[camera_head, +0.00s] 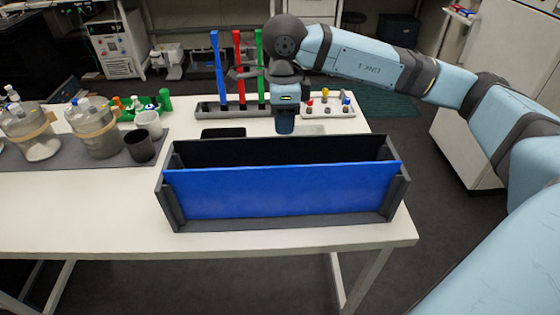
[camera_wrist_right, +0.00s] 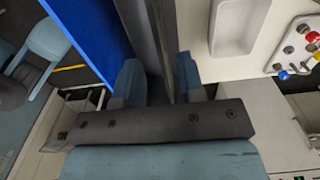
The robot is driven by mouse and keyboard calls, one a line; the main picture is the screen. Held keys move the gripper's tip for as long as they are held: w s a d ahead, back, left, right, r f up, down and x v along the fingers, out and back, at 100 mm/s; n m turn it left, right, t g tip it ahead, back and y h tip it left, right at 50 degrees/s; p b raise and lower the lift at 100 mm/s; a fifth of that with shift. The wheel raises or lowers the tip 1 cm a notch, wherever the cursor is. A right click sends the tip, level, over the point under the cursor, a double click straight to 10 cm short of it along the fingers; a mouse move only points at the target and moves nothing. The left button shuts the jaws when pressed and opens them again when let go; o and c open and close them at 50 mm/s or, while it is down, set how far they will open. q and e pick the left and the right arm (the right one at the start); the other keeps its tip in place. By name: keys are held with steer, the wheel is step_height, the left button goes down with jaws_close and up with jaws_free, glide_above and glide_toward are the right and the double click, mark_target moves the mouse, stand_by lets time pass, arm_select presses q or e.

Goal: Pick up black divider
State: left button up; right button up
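The black divider (camera_head: 280,151) stands upright at the back of a dark grey frame (camera_head: 168,205), behind a blue panel (camera_head: 280,190) that hides its lower part. My right gripper (camera_head: 285,124) points down near the middle of the divider's top edge, at its far side in the head view. In the right wrist view, my right gripper (camera_wrist_right: 160,82) has its two blue-grey fingers spread apart, with dark upright strips of the divider and frame running between them. I cannot tell whether either finger touches the divider. My left gripper is not in view.
A rack (camera_head: 233,108) with blue, red and green upright pieces stands behind the gripper. A white tray (camera_head: 328,108) with small coloured caps is beside it. Glass vessels (camera_head: 93,130) and a black cup (camera_head: 140,146) stand at left. The front table edge is close to the frame.

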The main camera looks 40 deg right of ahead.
mark_target(284, 149)
step_height(284, 149, down, 3)
steer(key=shift+w+f, duration=0.1)
steer(key=shift+s+f, duration=0.2)
steer(key=shift+f, duration=2.45)
jaws_close()
